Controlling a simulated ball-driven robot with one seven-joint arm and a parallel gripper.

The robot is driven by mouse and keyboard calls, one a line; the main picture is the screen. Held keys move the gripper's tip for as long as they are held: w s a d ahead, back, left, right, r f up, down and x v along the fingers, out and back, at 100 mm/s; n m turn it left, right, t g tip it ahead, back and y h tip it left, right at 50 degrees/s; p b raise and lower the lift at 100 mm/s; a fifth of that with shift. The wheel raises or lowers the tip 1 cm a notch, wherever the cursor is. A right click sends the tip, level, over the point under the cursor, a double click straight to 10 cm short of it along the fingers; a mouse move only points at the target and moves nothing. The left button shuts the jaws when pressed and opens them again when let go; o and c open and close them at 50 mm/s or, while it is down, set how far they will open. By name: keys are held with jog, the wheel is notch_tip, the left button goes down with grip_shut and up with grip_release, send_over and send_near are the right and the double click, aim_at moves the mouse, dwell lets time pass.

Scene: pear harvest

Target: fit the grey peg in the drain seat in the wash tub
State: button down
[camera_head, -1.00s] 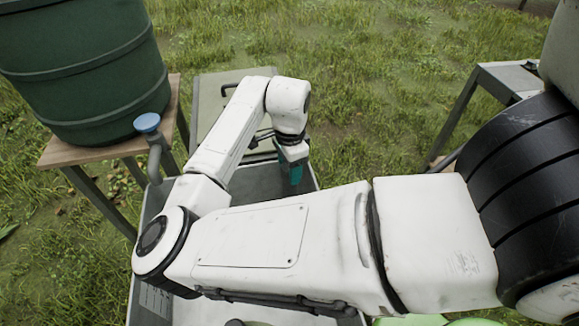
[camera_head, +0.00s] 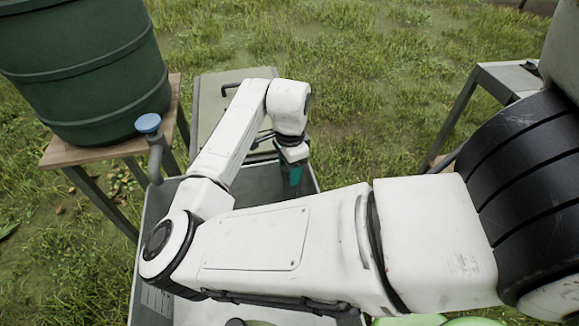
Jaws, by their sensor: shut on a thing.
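The grey wash tub (camera_head: 169,192) stands under my arm, which covers much of its inside. My gripper (camera_head: 292,175), with teal fingers, points down inside the tub's far right part. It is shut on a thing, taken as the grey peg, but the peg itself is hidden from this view. The drain seat is not visible either; my arm blocks the tub's floor there. I cannot tell how far the gripper is from the floor.
A green barrel (camera_head: 85,75) stands on a wooden-topped stand (camera_head: 75,150) at the left. A pale panel with a dark handle (camera_head: 213,100) lies behind the tub. A grey table (camera_head: 500,80) stands at the right.

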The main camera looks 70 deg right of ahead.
jog(key=shift+f, duration=0.2)
jog(key=shift+f+b, duration=0.3)
jog(key=shift+f, duration=0.05)
jog(key=shift+f+b, duration=0.35)
jog(key=shift+f, duration=0.3)
dwell(0.5)
jog(key=shift+f, duration=0.3)
jog(key=shift+f+b, duration=0.6)
jog(key=shift+f, duration=0.3)
dwell(0.4)
grip_release()
dwell(0.5)
jog(key=shift+w, duration=0.1)
